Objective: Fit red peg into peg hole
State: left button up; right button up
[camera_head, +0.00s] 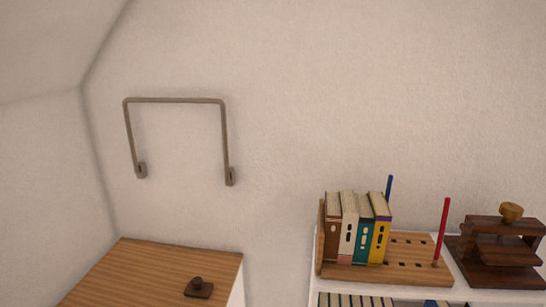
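A red peg (442,228) stands near the right end of a wooden peg board (388,274), leaning slightly, with its lower end at the board's surface. I cannot tell whether it sits in a hole there. Several dark holes (408,241) show in the board to the left of the red peg. A blue peg (389,187) stands upright at the back of the board, its lower part hidden behind books. Neither of my grippers is in view.
Several books (356,228) stand on the board's left part. A dark wooden press-like object (503,249) with a yellowish knob stands at the right. A wooden-topped cabinet (150,271) with a small dark object (199,288) is at lower left. A metal bar (175,100) is on the wall.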

aim_at(408, 260)
jog(key=i+l+z, duration=0.3)
jog(key=l+z, duration=0.15)
jog(key=i+l+z, duration=0.5)
jog(key=k+l, duration=0.05)
jog(key=k, duration=0.05)
